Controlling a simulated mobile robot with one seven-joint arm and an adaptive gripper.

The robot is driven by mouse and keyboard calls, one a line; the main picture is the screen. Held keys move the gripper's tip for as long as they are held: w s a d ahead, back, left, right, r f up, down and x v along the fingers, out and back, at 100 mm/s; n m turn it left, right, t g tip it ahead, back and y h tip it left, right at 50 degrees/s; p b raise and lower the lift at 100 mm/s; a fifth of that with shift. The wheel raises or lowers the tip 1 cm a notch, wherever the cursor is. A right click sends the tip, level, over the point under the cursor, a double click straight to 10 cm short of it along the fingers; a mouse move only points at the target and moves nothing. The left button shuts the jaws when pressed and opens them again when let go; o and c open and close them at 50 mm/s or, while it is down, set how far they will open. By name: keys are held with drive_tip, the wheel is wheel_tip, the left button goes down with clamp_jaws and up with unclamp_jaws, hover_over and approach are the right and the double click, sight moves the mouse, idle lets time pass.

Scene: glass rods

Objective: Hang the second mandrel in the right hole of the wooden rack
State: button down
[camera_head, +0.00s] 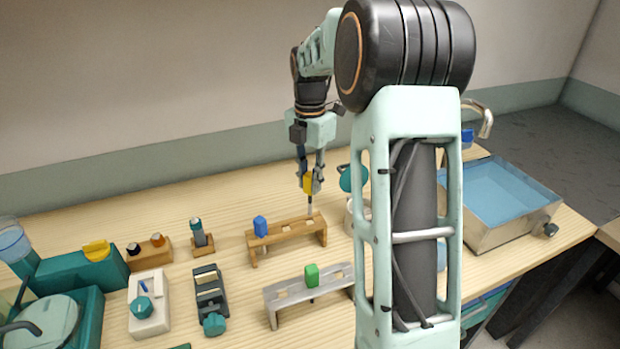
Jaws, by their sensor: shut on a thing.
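My gripper (312,189) points down and is shut on a mandrel with a yellow handle (307,184). The mandrel hangs upright, and its thin grey shaft reaches down to the right part of the wooden rack (285,236). I cannot tell whether the tip is in the right hole or just above it. A mandrel with a blue handle (260,226) stands in the rack's left end. The middle of the rack's top is free. A mandrel with a green handle (311,275) stands in a grey metal rack (290,301) in front.
A metal basin of blue liquid (497,190) stands at the right. My arm hides part of the table and the grey rack's right end. Small devices (149,302), a dark holder (210,293), a small wooden stand (201,243) and teal equipment (75,275) fill the left.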

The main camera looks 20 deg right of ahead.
sight(310, 214)
drive_tip(key=shift+f, duration=0.15)
idle(0.4)
drive_tip(key=shift+f+b, duration=2.6)
drive_tip(key=shift+f, duration=2.15)
drive_tip(key=c, duration=1.7)
unclamp_jaws()
drive_tip(key=shift+r, duration=0.1)
wheel_tip(310, 214, up, 12)
drive_tip(key=shift+a+f, duration=0.1)
